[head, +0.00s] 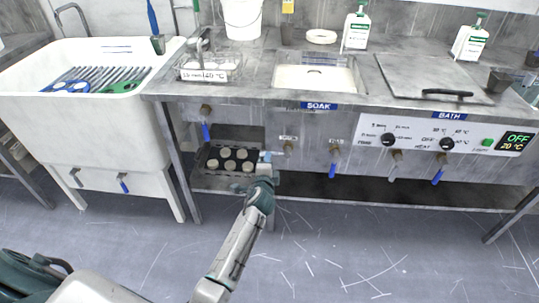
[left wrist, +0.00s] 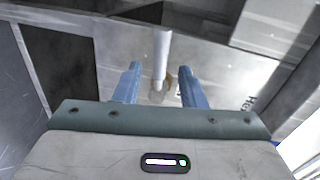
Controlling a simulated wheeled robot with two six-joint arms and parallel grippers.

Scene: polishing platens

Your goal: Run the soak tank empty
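The soak tank (head: 315,78) is a pale rectangular basin in the metal bench, above the blue SOAK label (head: 319,105). Below the label are a brass valve fitting (head: 289,147) and another valve with a blue lever hanging down (head: 333,169). My left gripper (head: 266,160) is low at the bench front, left of the first fitting. In the left wrist view it is open (left wrist: 159,85), with a pale grey lever (left wrist: 161,55) between its fingers and brass behind. My right gripper is out of view.
A white sink (head: 90,110) stands at left. A dark crate of round pieces (head: 230,160) sits on the lower shelf beside my gripper. The covered bath (head: 435,77), its control panel (head: 445,136) and more levers are at right. The floor in front is clear.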

